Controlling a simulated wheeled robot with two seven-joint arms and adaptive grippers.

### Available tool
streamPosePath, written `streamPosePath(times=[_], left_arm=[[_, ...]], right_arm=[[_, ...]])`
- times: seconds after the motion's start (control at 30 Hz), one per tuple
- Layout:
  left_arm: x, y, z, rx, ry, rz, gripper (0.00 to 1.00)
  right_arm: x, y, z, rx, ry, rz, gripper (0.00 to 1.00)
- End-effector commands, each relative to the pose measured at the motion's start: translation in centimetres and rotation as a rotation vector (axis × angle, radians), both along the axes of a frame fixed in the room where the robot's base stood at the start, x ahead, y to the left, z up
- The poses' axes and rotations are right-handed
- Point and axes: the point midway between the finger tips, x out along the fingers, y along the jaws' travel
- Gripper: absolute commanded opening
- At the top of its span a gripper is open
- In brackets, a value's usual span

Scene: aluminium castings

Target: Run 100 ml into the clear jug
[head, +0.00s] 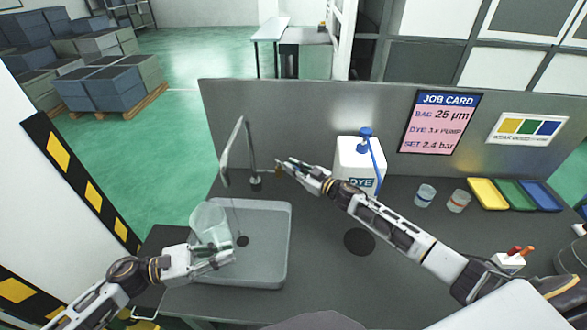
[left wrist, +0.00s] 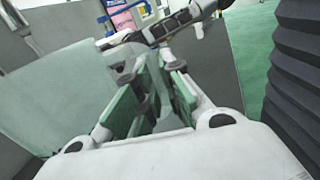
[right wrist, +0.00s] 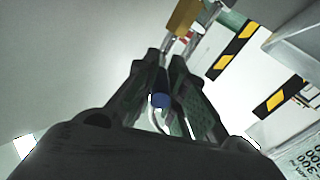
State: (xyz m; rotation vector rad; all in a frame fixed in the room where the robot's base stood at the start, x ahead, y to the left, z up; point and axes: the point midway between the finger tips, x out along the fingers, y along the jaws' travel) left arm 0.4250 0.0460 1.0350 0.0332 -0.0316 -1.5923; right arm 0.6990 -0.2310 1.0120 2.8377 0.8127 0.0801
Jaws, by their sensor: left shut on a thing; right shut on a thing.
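The clear jug (head: 208,222) is over the left part of the sink (head: 270,262), tilted in the picture. My left gripper (head: 222,258) is shut on it at its near side. In the left wrist view the green finger pads (left wrist: 155,103) are close together. A grey tap (head: 238,140) arches up behind the sink, its spout end above the jug's side. My right gripper (head: 284,168) is just right of the tap, shut on a small piece. A blue-ended part (right wrist: 160,100) shows between its fingers. I cannot tell the water level in the jug.
A white dye container (head: 358,165) with a blue pump stands behind my right arm. Two small cups (head: 425,195) and coloured trays (head: 487,193) are at the right. A job card (head: 440,122) hangs on the back panel. The counter right of the sink holds a dark round spot (head: 359,241).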

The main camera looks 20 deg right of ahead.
Motion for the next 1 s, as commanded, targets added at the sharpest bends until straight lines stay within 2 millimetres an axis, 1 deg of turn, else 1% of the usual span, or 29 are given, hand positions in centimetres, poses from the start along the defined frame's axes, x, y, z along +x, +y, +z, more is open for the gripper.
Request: streamPosePath(times=[0.03, 0.07, 0.2, 0.23, 0.27, 0.7, 1.0], left_arm=[[0.0, 0.0, 0.1, -0.001, -0.001, 0.0, 0.0], [0.0, 0.0, 0.1, -0.001, -0.001, 0.0, 0.0], [0.0, 0.0, 0.1, -0.001, -0.001, 0.0, 0.0], [0.0, 0.0, 0.1, -0.001, -0.001, 0.0, 0.0], [0.0, 0.0, 0.1, -0.001, -0.001, 0.0, 0.0], [0.0, 0.0, 0.1, -0.001, -0.001, 0.0, 0.0], [0.0, 0.0, 0.1, -0.001, -0.001, 0.0, 0.0]], right_arm=[[-0.1, 0.1, -0.2, 0.0, 0.003, 0.002, 0.0], [-0.1, 0.1, -0.2, 0.0, 0.003, 0.002, 0.13], [-0.1, 0.1, -0.2, 0.0, 0.003, 0.002, 0.31], [-0.1, 0.1, -0.2, 0.0, 0.003, 0.002, 0.35], [-0.1, 0.1, -0.2, 0.0, 0.003, 0.002, 0.36], [-0.1, -0.1, -0.1, -0.001, 0.001, 0.0, 0.36], [-1.3, -0.8, -0.1, 0.001, 0.003, -0.001, 0.36]])
